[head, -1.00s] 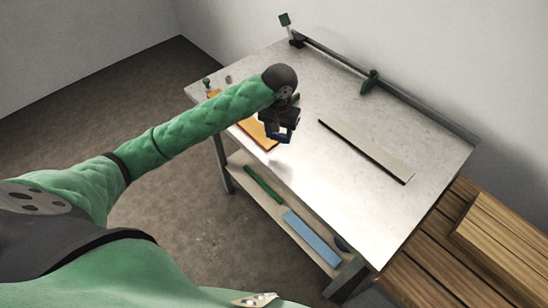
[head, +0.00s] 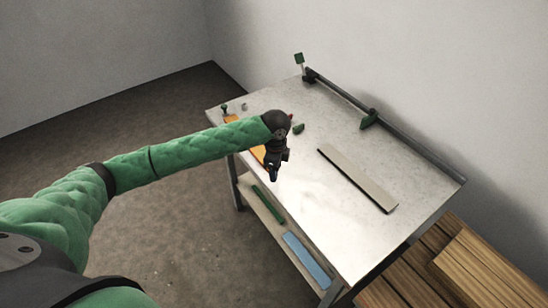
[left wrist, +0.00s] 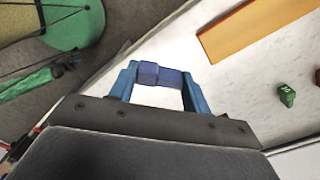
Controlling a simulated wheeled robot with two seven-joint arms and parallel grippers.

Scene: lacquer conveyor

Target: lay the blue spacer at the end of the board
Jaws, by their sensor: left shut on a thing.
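My left gripper (head: 274,174) is above the table's left part in the head view, pointing down. In the left wrist view its blue fingers are shut on a small dark blue block, the blue spacer (left wrist: 160,77), which sits crosswise between the fingertips. In the head view the spacer is too small and dark to make out. A long beige-grey board (head: 357,178) lies on the table, right of the gripper and apart from it. An orange board (left wrist: 260,28) lies on the table too, partly hidden behind my arm in the head view. My right gripper is not in view.
A small green block (head: 298,128) lies on the metal table (head: 330,230). A rail (head: 340,95) with green end pieces runs along the back edge. The lower shelf holds a green bar (head: 268,204) and a light blue slab (head: 306,259). A slatted wooden platform (head: 430,270) stands at the right.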

